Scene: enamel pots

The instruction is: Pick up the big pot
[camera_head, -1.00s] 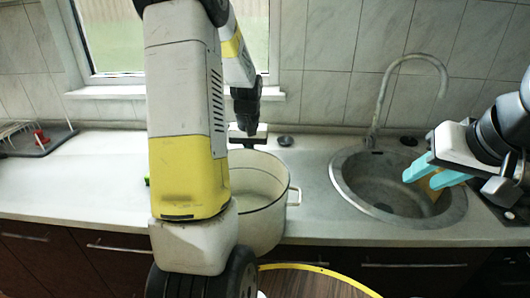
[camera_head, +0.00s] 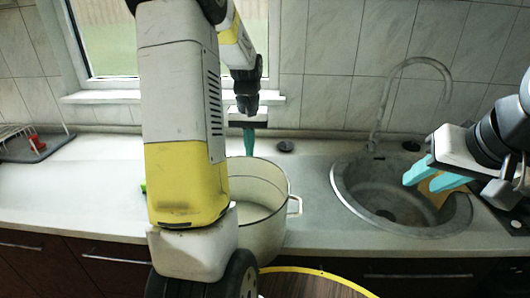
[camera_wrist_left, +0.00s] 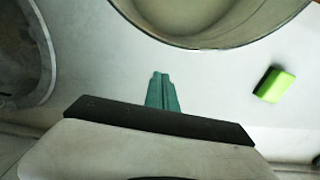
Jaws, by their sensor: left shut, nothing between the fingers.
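The big pot (camera_head: 265,195) is a white enamel pot with a dark rim and a side handle, standing upright on the counter. My left arm hides its left part in the head view. Its rim (camera_wrist_left: 210,42) shows at the top of the left wrist view. My left gripper (camera_head: 249,148) has teal fingers pressed together, empty, above the far side of the pot; the fingers also show in the left wrist view (camera_wrist_left: 162,92), apart from the pot. My right gripper (camera_head: 428,178) has two teal fingers spread apart with a gap, over the sink.
The sink (camera_head: 345,190) with a tall faucet (camera_head: 378,110) lies right of the pot, holding a yellowish item. A green sponge (camera_wrist_left: 275,85) lies beside the pot. A dish rack (camera_head: 20,143) stands far left. The counter (camera_head: 90,180) between is mostly clear.

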